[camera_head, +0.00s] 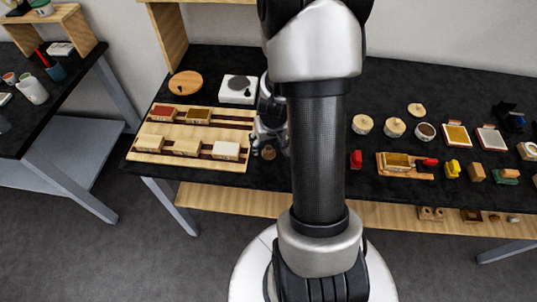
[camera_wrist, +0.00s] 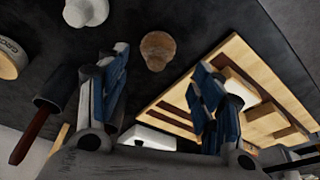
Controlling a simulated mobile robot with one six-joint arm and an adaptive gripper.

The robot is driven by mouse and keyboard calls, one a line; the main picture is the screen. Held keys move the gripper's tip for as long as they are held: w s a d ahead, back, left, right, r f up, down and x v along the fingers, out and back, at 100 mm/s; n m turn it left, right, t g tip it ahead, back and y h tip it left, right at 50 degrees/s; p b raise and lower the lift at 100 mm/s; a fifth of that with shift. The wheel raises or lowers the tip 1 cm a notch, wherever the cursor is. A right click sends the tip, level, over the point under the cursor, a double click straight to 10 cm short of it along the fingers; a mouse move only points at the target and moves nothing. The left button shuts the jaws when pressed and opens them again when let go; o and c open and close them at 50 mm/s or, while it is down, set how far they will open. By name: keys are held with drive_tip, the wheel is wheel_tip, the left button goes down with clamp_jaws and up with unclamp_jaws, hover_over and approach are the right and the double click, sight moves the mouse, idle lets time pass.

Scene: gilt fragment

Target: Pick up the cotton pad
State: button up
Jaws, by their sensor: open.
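My gripper (camera_wrist: 160,95) is open and empty over the dark table. In the head view my gripper (camera_head: 266,138) is partly hidden behind my own arm. A small tan, rounded, knob-like piece (camera_wrist: 157,50) stands beyond and between the fingertips in the wrist view, apart from them; it also shows in the head view (camera_head: 268,153) just in front of the gripper. A whitish rounded piece (camera_wrist: 86,12) is cut by the wrist view's top edge. I cannot tell for sure which of these is the cotton pad.
A wooden tray (camera_wrist: 248,50) with blocks lies close beside the gripper; it is at the left in the head view (camera_head: 188,126). A dark tool with a red handle (camera_wrist: 38,128) and a pale jar (camera_wrist: 10,60) are on the other side. Lidded jars (camera_head: 362,124) stand right of my arm.

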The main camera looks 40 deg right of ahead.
sight(269, 147)
drive_tip(key=b+x, duration=0.3)
drive_tip(key=x, duration=0.2)
drive_tip(key=shift+s+d, duration=0.15)
drive_tip(key=shift+d, duration=0.05)
drive_tip(key=shift+r, duration=0.1)
drive_tip(key=shift+c, duration=0.2)
drive_tip(key=c, duration=0.9)
drive_tip(key=shift+r, duration=0.1)
wheel_tip(269, 147, up, 20)
drive_tip(key=p, duration=1.1)
drive_tip(key=o, duration=0.4)
drive_tip(key=c, duration=0.4)
